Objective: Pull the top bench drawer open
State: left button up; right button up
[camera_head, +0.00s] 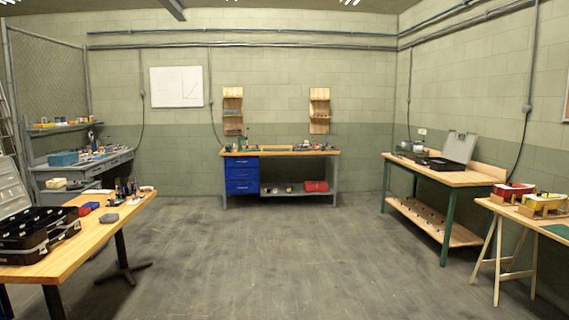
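A workbench (294,153) with a wooden top stands against the far wall, across the open floor. Under its left end is a blue drawer unit with several stacked drawers. The top drawer (241,161) looks closed, its front flush with those below, and a small light handle shows on it. Neither of my grippers is in view, and no part of my arms shows.
Bare concrete floor (255,250) lies clear up to the bench. A wooden table (95,240) with an open black case stands at the left. A green-legged bench (445,178) and a trestle table (520,212) stand at the right. A red box (316,186) sits on the bench's lower shelf.

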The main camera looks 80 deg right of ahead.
aim_at(247, 161)
jog(key=z, duration=2.45)
jog(key=i, duration=8.6)
jog(key=i+l+z, duration=0.25)
jog(key=i, duration=0.45)
jog(key=i+z, duration=0.25)
jog(key=i, duration=0.45)
